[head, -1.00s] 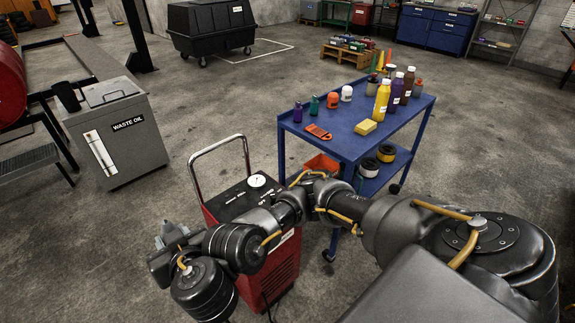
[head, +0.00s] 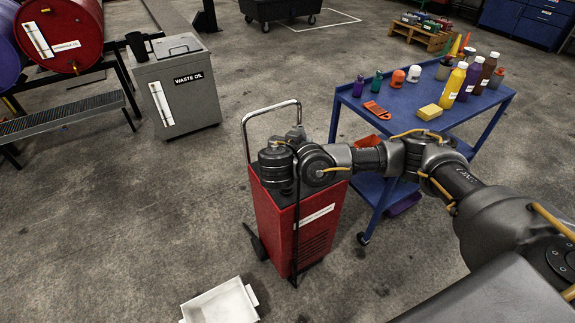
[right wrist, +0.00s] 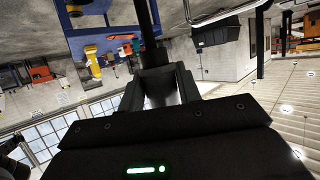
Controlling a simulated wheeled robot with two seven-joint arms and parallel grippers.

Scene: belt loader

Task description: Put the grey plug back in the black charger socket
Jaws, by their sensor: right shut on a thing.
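My right gripper (right wrist: 160,92) is shut in the right wrist view on a dark grey piece (right wrist: 158,82), which I take to be the plug. A black cable (right wrist: 147,25) runs from it. In the head view my right wrist is above the top of the red cart, by its chrome handle, and hides the fingers. A black cable (head: 296,235) hangs down the front of the red cart (head: 267,218). The black charger socket cannot be made out in either view. My left gripper is out of view.
A blue trolley (head: 346,130) with bottles and a yellow sponge stands to the right of the cart. A grey waste oil bin (head: 178,88) stands behind left. A white tray (head: 222,303) lies on the floor in front.

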